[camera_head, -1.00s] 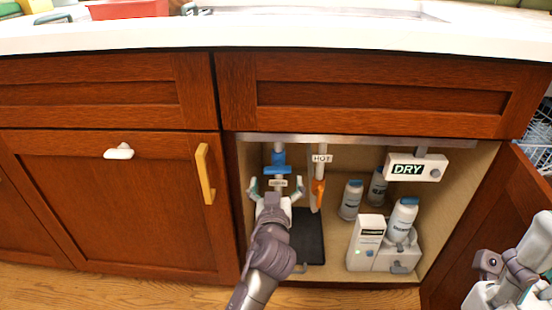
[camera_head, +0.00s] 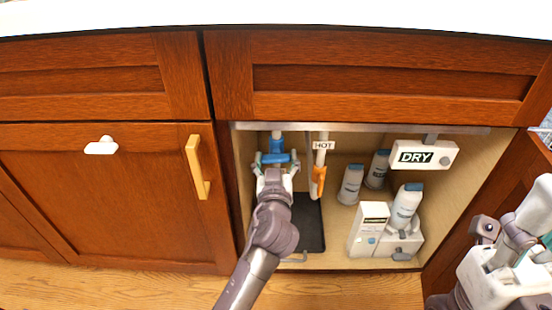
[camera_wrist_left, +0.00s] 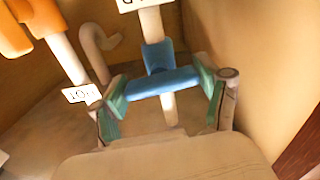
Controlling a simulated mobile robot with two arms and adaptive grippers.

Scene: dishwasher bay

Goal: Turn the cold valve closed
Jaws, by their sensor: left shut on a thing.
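The cold valve's blue handle (camera_head: 276,158) lies crosswise on its pale pipe at the left inside the open cabinet. It also shows in the left wrist view (camera_wrist_left: 152,83), spanning the space between the two teal fingers. My left gripper (camera_head: 275,163) is shut on the handle, with a finger at each end of it. In the head view the gripper covers the pipe below the handle. My right gripper (camera_head: 528,252) is at the right edge, away from the valves; its fingertips cannot be made out.
The HOT pipe's orange handle (camera_head: 318,180) hangs just right of my left gripper. Several bottles, a white dispenser (camera_head: 367,230) and a DRY sign box (camera_head: 423,155) fill the cabinet's right side. A dark mat (camera_head: 308,222) covers part of the floor.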

